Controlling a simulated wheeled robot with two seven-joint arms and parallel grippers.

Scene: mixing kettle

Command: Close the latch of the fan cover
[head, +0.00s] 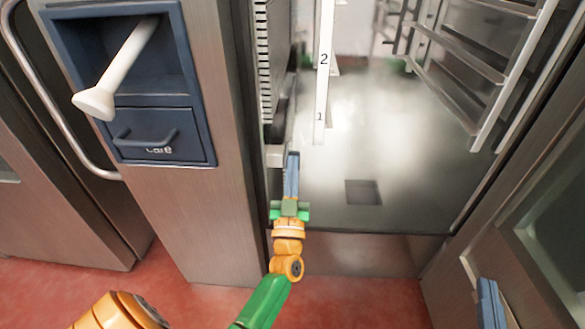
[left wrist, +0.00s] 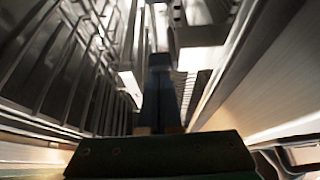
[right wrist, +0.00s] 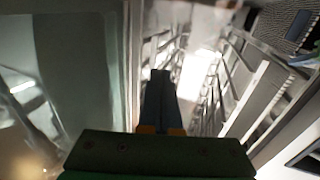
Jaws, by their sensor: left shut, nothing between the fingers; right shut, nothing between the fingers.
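The fan cover appears to be the upright slotted panel (head: 263,50) on the left inner wall of the open oven cavity. A small pale block (head: 275,156) sits low beside it and may be the latch; I cannot tell its state. A similar block (left wrist: 198,45) shows in the left wrist view, right of the fingertips. My left gripper (head: 292,160) is shut and empty, just inside the cavity, close to the right of the block. My right gripper (head: 487,290) is shut and empty by the door at the lower right; its fingers (right wrist: 160,78) also show in the right wrist view.
A white strip marked 1 and 2 (head: 322,85) hangs right of the fan cover. Wire rack rails (head: 445,85) line the right side. The open door (head: 540,190) stands at right. The cavity floor (head: 410,150) is clear, with a square drain (head: 363,192).

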